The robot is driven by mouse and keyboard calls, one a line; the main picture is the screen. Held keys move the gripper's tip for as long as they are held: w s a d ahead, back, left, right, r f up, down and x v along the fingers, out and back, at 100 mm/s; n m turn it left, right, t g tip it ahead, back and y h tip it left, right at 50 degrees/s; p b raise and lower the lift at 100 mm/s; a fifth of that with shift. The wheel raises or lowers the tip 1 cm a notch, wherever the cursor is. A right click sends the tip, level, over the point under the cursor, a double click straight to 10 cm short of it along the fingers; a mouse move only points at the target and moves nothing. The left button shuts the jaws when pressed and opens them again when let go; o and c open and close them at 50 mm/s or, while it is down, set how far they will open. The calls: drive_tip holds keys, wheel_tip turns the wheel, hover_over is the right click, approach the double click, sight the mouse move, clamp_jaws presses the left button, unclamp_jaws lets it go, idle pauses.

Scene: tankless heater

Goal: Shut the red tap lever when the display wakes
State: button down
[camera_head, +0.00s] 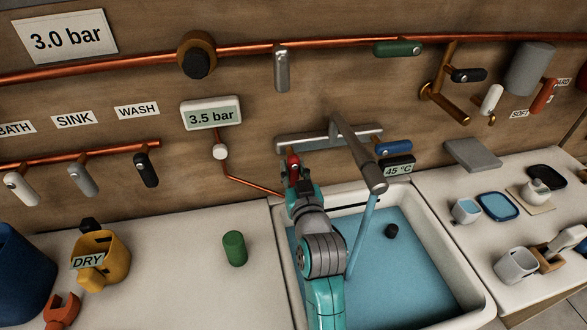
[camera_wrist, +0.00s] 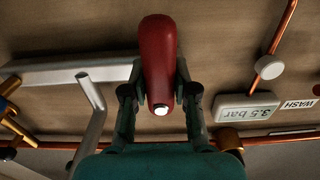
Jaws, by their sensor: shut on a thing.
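The red tap lever (camera_wrist: 158,60) is at the left end of the silver mixer bar above the sink. In the wrist view it lies between my two fingers, and my gripper (camera_wrist: 160,98) is shut on it. In the head view my gripper (camera_head: 294,178) covers most of the red lever (camera_head: 292,160). The display (camera_head: 398,167) beside the spout is lit and reads 45 °C. A blue lever (camera_head: 394,148) is at the bar's right end. Water (camera_head: 361,235) runs from the silver spout (camera_head: 355,150) into the sink (camera_head: 280,225), which holds blue water.
A pressure display (camera_head: 211,114) reads 3.5 bar, and a sign (camera_head: 65,37) reads 3.0 bar. A green cylinder (camera_head: 234,248) and a yellow mug (camera_head: 100,260) stand on the left counter. Cups (camera_head: 515,265) stand on the right counter. Copper pipes and other levers line the wall.

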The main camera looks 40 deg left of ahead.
drive_tip(key=m, duration=0.5)
drive_tip(key=shift+s+a+r, duration=0.15)
drive_tip(key=shift+s+a, duration=0.15)
drive_tip(key=m, duration=0.4)
drive_tip(key=shift+s+a+r+m, duration=0.2)
drive_tip(key=shift+s+r+m, duration=0.05)
drive_tip(key=shift+s+m, duration=0.05)
drive_tip(key=m, duration=0.4)
drive_tip(key=shift+s+a+r, duration=0.1)
drive_tip(key=shift+a+r, duration=0.05)
drive_tip(key=shift+r, duration=0.2)
drive_tip(key=shift+r+m, duration=0.2)
drive_tip(key=shift+m, duration=0.85)
drive_tip(key=shift+r+m, duration=0.15)
drive_tip(key=shift+m, duration=0.9)
drive_tip(key=c, duration=0.9)
unclamp_jaws()
